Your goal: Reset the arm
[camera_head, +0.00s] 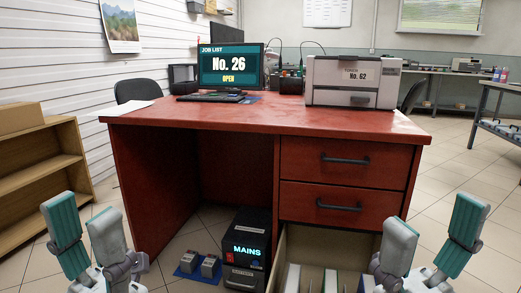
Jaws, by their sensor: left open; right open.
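My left gripper (86,232) is at the lower left of the head view, open and empty, with its fingers pointing up. It is in front of the red desk's (140,195) left side. My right gripper (428,240) is at the lower right, open and empty, also pointing up. It overlaps the right end of an open bottom drawer (330,243) in the picture. I see nothing between the fingers of either gripper.
The open drawer holds several upright items. A black MAINS box (248,250) and small grey blocks on a blue mat (187,272) are under the desk. A monitor (230,64) and a printer-like unit (353,82) stand on top. A wooden shelf (40,180) stands left.

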